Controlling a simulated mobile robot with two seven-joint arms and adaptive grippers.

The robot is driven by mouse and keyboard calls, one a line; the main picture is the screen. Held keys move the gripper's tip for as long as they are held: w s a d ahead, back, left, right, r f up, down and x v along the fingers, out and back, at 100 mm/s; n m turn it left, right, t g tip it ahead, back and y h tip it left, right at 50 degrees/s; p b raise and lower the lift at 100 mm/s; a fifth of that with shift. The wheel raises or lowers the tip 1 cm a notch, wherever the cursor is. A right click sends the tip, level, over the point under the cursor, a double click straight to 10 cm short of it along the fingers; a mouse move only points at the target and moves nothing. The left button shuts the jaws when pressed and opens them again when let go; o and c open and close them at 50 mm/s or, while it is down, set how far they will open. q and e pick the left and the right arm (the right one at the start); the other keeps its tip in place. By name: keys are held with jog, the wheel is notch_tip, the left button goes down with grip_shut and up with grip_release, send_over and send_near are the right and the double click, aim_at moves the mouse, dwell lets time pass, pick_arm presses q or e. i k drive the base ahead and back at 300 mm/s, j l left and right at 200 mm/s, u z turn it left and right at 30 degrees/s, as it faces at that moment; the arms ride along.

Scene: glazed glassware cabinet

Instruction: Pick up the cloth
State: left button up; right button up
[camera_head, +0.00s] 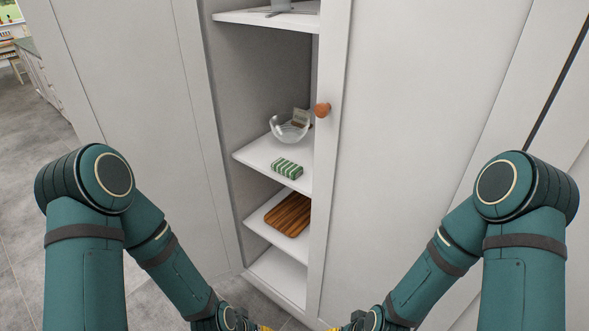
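A folded green-and-white striped cloth (287,168) lies near the front of a middle cabinet shelf (262,156). My two arms come in from the left and right and reach down to the bottom edge of the view. Only small yellow parts at the ends of the arms show there, low and in front of the cabinet. The fingers are cut off by the picture edge. Both arm ends are well below and apart from the cloth.
A glass bowl (290,129) stands behind the cloth on the same shelf. A brown wooden board (289,214) lies one shelf below. A door with an orange-brown knob (322,110) stands just right of the opening and covers the shelves' right side. Grey floor (30,160) is clear at left.

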aim_at(289, 169)
jog(key=u, duration=0.1)
jog(key=z, duration=2.15)
jog(key=u, duration=2.15)
jog(key=i+j+z, duration=0.1)
jog(key=z, duration=0.8)
jog(key=i+j+z, duration=0.1)
jog(key=j+z, duration=0.7)
